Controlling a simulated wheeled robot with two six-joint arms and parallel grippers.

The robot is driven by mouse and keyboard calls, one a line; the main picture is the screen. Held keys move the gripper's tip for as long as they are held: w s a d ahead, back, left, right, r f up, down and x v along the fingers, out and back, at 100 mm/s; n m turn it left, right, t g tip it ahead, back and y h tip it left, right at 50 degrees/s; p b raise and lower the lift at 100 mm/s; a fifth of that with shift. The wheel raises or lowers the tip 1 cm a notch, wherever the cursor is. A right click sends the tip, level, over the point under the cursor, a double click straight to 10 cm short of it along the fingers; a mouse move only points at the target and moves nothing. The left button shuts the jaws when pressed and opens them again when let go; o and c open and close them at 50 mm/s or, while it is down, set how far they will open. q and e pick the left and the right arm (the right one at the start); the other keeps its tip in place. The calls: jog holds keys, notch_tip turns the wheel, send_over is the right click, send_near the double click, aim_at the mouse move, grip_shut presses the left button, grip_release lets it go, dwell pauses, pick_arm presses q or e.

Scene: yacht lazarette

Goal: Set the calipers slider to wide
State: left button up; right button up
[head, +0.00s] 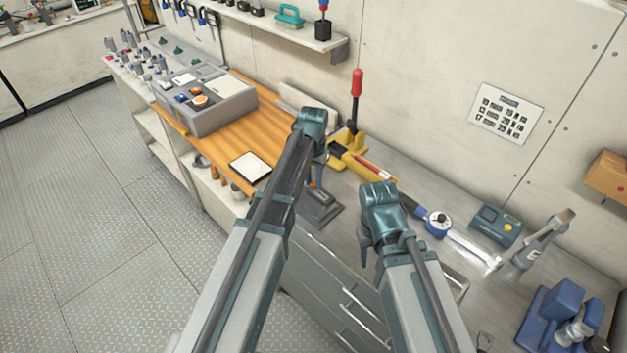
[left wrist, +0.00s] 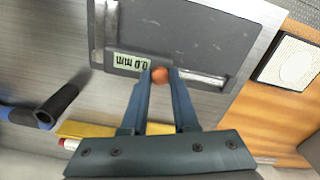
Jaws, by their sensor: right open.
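The calipers (head: 322,210) are a dark grey flat unit on the metal bench top, partly hidden behind my left arm in the head view. In the left wrist view the calipers (left wrist: 185,30) show a display reading about 0.0 mm and a pale slot with an orange-brown slider knob (left wrist: 160,74) near the display end. My left gripper (left wrist: 161,78) has a finger on each side of this knob, with no clear gap, and appears shut on it. My right gripper (head: 364,250) points down over the bench front, right of the calipers; its fingertips are mostly hidden.
A yellow tool with a red-handled lever (head: 357,90) stands behind the calipers. A torque wrench (head: 440,222), a blue-grey meter (head: 495,224) and a blue vise (head: 550,312) lie to the right. A grey control box (head: 205,105) and a framed pad (head: 250,167) are left.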

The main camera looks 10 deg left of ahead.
pick_arm(q)
grip_shut()
jog(key=shift+a, duration=0.1)
dwell(1.0)
